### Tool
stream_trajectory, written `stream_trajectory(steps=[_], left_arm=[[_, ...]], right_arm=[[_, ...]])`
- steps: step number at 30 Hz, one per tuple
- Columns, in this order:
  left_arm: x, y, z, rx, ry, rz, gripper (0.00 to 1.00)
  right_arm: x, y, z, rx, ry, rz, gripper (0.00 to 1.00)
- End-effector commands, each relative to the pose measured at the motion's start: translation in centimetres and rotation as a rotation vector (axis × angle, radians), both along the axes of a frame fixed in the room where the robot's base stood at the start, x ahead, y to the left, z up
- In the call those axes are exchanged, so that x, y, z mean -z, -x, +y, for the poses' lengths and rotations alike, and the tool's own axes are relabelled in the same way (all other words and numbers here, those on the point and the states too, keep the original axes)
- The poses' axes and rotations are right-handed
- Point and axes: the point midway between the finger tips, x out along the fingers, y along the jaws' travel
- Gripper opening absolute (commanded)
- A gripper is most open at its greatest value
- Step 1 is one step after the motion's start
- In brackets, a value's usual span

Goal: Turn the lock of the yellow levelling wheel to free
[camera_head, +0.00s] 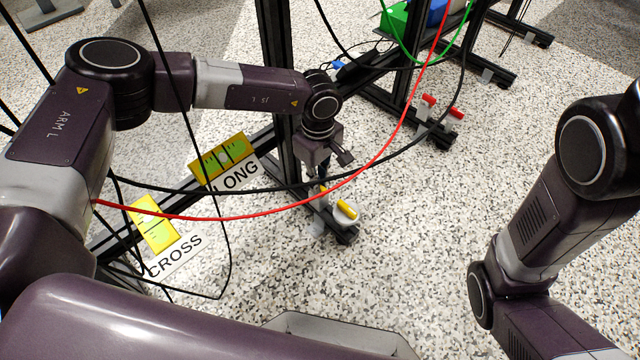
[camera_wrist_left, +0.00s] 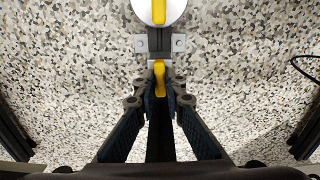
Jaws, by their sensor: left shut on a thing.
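The yellow levelling wheel (camera_head: 347,209) is a white disc with a yellow bar, at the foot end of the black frame in the head view. It also shows at the top edge of the left wrist view (camera_wrist_left: 158,12). Its yellow lock lever (camera_wrist_left: 159,76) stands below the disc in the wrist view, in line with the black beam. My left gripper (camera_wrist_left: 160,100) is shut on the lock lever, with a fingertip on each side. In the head view the left gripper (camera_head: 324,172) points down at the foot and partly hides the lever. My right gripper is out of view.
Yellow levels marked LONG (camera_head: 219,158) and CROSS (camera_head: 155,224) sit on the frame. A red cable (camera_head: 270,215) and black cables hang near my left arm. A red wheel and lock (camera_head: 428,112) are on another foot behind. Speckled floor is clear at front right.

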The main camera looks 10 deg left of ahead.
Motion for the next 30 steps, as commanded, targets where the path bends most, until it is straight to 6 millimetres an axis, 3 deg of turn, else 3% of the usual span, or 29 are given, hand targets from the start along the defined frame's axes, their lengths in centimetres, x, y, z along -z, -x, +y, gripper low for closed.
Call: stream_trajectory(steps=[11, 23, 30], left_arm=[[-0.2, 0.0, 0.0, -0.326, 0.000, 0.001, 0.00], [-0.1, 0.0, 0.0, -0.366, 0.000, -0.001, 0.00], [-0.3, 0.0, 0.0, -0.531, 0.001, 0.000, 0.00]], right_arm=[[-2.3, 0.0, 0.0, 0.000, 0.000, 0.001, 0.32], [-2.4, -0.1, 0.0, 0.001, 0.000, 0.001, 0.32], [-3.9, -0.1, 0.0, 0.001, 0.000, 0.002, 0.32]])
